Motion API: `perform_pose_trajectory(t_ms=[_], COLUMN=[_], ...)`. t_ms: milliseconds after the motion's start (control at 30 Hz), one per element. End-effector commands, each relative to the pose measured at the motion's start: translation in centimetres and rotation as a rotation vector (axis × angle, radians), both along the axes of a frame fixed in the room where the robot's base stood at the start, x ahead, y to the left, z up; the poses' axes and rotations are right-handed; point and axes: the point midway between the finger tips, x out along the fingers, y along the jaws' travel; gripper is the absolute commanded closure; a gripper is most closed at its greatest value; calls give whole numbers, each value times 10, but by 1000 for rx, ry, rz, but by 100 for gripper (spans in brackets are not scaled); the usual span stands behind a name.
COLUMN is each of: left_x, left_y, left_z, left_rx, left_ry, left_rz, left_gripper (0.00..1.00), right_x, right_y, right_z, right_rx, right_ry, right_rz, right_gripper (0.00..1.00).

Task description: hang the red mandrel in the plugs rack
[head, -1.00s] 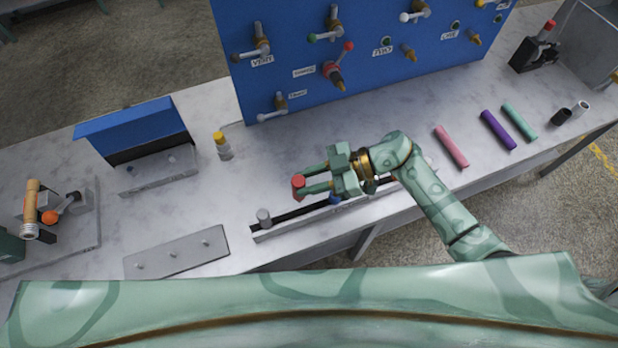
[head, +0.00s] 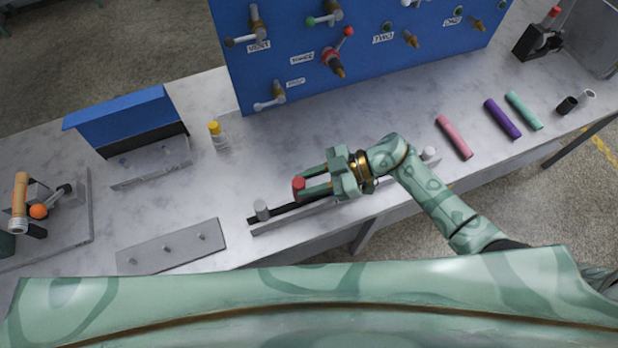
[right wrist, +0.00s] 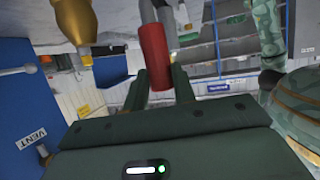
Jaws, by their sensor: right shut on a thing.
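The red mandrel (head: 299,188) is a short red cylinder held between the fingertips of my right gripper (head: 308,184). In the right wrist view the red mandrel (right wrist: 154,58) stands between the two fingers. My right gripper is shut on it. In the head view the mandrel appears over the back edge of a long low rack (head: 290,221); I cannot tell whether it touches it. A grey plug (head: 262,211) stands at the rack's left end and a pale one (head: 429,153) at its right end. My gripper and arm hide the rack's middle. My left gripper is not in view.
A blue panel (head: 400,68) with valves stands behind. Pink (head: 454,138), purple (head: 502,119) and teal (head: 523,110) tubes lie to the right.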

Motion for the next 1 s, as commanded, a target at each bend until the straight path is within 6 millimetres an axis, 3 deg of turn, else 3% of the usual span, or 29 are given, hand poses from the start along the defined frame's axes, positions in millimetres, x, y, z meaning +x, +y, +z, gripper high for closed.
perform_pose_trajectory(t_ms=[1000], left_x=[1], left_y=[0], left_z=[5], left_rx=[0], left_ry=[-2], left_rz=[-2], left_gripper=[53], right_x=[0], right_y=[0], right_z=[0], right_rx=[0], right_ry=[0], right_rz=[0], right_gripper=[100])
